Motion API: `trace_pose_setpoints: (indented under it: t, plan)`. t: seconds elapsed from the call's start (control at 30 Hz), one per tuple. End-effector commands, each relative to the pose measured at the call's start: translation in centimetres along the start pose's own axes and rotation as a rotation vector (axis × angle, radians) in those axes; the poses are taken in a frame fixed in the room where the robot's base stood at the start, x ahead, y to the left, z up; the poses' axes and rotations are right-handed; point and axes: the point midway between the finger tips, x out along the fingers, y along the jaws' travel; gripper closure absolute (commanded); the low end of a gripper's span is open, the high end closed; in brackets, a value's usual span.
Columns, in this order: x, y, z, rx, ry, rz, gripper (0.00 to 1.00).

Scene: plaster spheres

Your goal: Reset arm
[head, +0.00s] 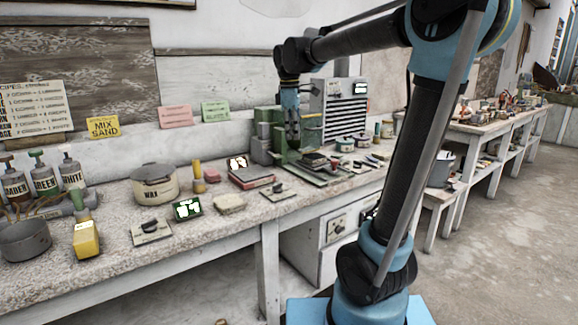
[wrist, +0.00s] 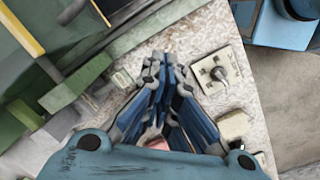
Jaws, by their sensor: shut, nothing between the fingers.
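My gripper (head: 294,140) hangs pointing down at the end of my raised arm, in front of the green machine (head: 268,135) on the workbench. In the wrist view its blue-grey fingers (wrist: 158,68) come together at the tips, shut and empty. The fingers are above the bench top, and the head view does not clearly show how high. A small pale plate with a dark knob (wrist: 217,72) lies to the right of the fingertips in the wrist view.
The workbench (head: 110,268) holds a wax pot (head: 155,188), a grey pan (head: 24,240), a yellow block (head: 86,240), labelled bottles (head: 72,172) and a small green display (head: 187,209). A drawer cabinet (head: 337,225) stands beneath. Open floor (head: 500,240) lies at the right.

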Motion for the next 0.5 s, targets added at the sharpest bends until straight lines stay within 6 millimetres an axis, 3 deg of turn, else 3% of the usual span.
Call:
trace_pose_setpoints:
  t: [0.03, 0.2, 0.5]
  plan:
    - [0.7, -0.9, 1.7, 0.061, 0.005, 0.003, 1.0]
    - [3.2, -3.9, 6.2, 0.264, 0.024, 0.015, 1.0]
    - [8.7, -9.9, 12.6, 0.624, 0.061, 0.032, 1.0]
